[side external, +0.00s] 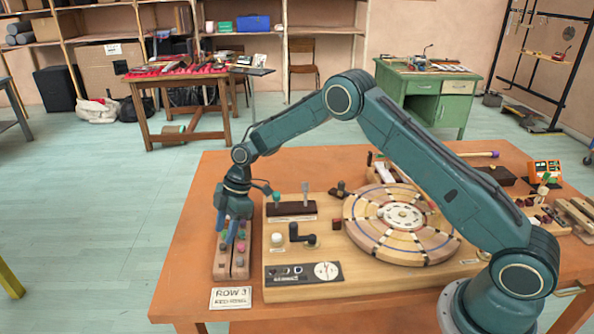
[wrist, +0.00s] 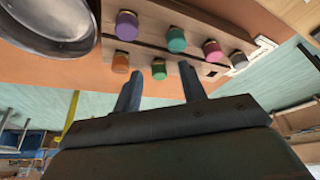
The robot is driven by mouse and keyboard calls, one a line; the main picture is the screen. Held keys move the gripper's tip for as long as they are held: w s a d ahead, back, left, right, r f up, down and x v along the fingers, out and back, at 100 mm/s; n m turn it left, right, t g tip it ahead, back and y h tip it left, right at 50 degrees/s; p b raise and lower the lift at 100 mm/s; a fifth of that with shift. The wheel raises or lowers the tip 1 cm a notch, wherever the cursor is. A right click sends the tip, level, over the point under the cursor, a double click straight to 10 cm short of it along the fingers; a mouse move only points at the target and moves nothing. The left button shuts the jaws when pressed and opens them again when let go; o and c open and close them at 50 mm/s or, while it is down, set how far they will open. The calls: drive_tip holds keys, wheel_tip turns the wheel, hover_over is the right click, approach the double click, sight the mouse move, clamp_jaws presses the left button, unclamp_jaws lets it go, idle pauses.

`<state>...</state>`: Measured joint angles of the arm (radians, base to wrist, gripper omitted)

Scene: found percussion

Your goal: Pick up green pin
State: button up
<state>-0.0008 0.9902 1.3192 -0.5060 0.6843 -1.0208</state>
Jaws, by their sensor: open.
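A wooden pin rack (side external: 222,270) stands at the left edge of the table, under my gripper (side external: 234,236). In the wrist view my gripper (wrist: 161,71) is open, its two fingers apart. A green pin (wrist: 159,69) shows in the gap between the fingertips, in the rack's nearer row. An orange pin (wrist: 120,63) is left of it, outside the left finger. A teal pin (wrist: 176,39) is in the farther row, between a purple pin (wrist: 127,26) and a pink pin (wrist: 212,50). In the side view the fingers partly hide the pins, so contact is unclear.
A grey pin (wrist: 238,60) ends the farther row. A wooden board (side external: 360,275) with a large segmented disc (side external: 375,222) lies right of the rack. A label card (side external: 231,298) is in front of the rack. A round metallic-rimmed object (wrist: 55,20) fills the wrist view's upper left.

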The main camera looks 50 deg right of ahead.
idle(0.4)
clamp_jaws()
drive_tip(key=shift+r, duration=0.1)
wheel_tip(320, 180, up, 20)
idle(0.8)
idle(0.5)
